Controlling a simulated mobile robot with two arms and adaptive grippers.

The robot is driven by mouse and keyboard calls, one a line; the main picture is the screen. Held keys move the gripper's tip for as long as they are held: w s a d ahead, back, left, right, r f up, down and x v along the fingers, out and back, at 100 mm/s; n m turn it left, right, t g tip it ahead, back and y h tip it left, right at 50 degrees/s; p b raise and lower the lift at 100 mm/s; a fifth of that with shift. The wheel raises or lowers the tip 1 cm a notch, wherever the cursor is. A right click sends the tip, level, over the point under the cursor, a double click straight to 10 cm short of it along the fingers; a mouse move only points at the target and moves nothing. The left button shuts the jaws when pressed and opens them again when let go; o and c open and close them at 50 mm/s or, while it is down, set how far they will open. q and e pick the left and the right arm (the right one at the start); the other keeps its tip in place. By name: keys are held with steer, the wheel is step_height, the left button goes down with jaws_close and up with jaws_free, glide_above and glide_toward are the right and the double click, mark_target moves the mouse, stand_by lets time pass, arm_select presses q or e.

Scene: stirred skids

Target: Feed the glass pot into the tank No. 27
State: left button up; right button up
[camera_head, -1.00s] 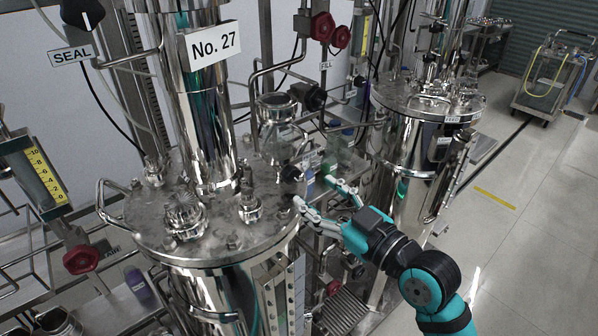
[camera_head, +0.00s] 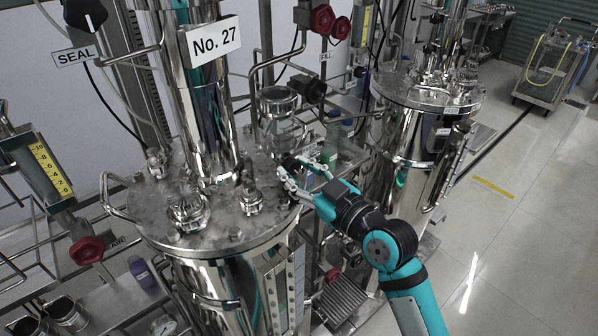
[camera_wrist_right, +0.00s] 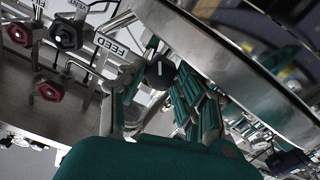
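Tank No. 27 (camera_head: 215,235) is the shiny steel vessel at left centre, with its number plate (camera_head: 213,42) on the upper column. A glass-walled pot with a metal rim (camera_head: 280,122) stands behind the tank's lid; I cannot tell surely that it is the glass pot. My right gripper (camera_head: 288,172) is at the lid's right edge, by a black knob (camera_head: 291,162). In the right wrist view the black knob (camera_wrist_right: 160,72) lies between the spread fingers of the gripper (camera_wrist_right: 158,85), near a FEED label. Finger contact is unclear. My left gripper is out of view.
A second steel tank (camera_head: 410,150) stands at right behind my arm. Red valve knobs (camera_head: 86,250) and pipes crowd the left. The floor (camera_head: 520,230) at right is clear, with a trolley (camera_head: 555,65) far back.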

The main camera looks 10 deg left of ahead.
steer(key=c, duration=0.4)
steer(key=shift+m+p, duration=0.75)
steer(key=shift+m, duration=0.55)
steer(key=shift+m+p, duration=0.95)
steer(key=shift+m, duration=1.25)
steer(key=o, duration=1.1)
